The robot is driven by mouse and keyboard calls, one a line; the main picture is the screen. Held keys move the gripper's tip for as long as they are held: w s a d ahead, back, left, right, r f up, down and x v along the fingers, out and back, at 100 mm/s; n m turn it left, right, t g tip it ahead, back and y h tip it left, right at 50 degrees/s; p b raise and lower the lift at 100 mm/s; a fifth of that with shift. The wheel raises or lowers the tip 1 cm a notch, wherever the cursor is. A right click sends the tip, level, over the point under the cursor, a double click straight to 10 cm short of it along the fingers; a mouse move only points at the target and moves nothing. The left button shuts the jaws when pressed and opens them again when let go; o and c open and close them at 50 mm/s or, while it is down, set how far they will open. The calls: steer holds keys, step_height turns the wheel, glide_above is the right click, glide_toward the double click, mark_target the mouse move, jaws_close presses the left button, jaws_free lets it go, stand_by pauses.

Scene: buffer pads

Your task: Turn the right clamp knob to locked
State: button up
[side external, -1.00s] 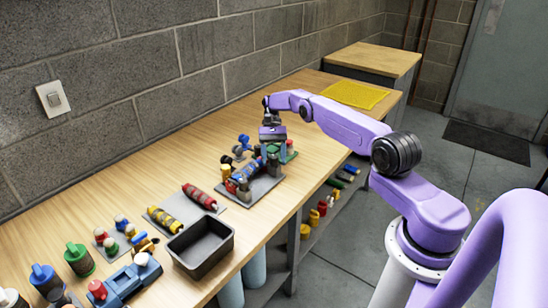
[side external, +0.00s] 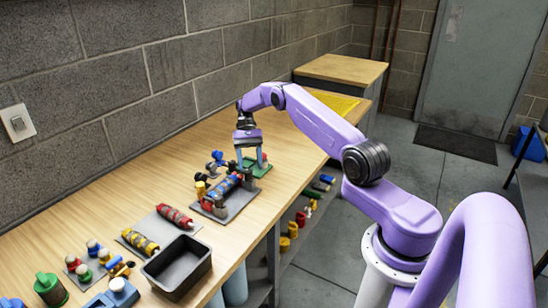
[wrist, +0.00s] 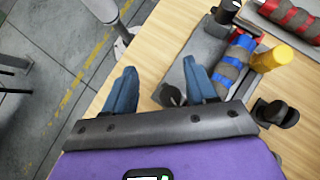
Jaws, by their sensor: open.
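The clamp fixture is a grey plate (side external: 238,208) on the bench. A blue, red and grey banded roller (wrist: 235,58) lies along it, with a yellow upright knob (wrist: 272,57) and dark clamp parts (wrist: 227,12) beside it. A dark round knob (wrist: 172,95) shows at the plate's near end in the wrist view, close to the right fingertip. I cannot tell which part is the right clamp knob or how it is turned. My gripper (side external: 250,160) is open and empty, above the bench near the fixture's far end. Its blue fingers (wrist: 160,82) point down.
A loose black knob-like part (wrist: 276,113) is on the bench. A dark tray (side external: 178,268), a second plate with rollers (side external: 150,230) and small coloured parts stand nearer the camera. The bench's front edge is close.

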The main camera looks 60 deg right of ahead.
steer(key=s+a+r, duration=0.4)
steer(key=s+r, duration=0.4)
steer(key=s, duration=0.4)
steer(key=shift+r, duration=0.15)
stand_by(0.3)
steer(key=shift+a, duration=0.1)
step_height(320, 180, up, 5)
steer(key=m+t+h, duration=0.4)
steer(key=t+h, duration=0.2)
steer(key=h, duration=0.1)
glide_above(248, 171)
step_height(248, 171, down, 18)
steer(key=shift+r, duration=0.2)
steer(key=c, duration=1.1)
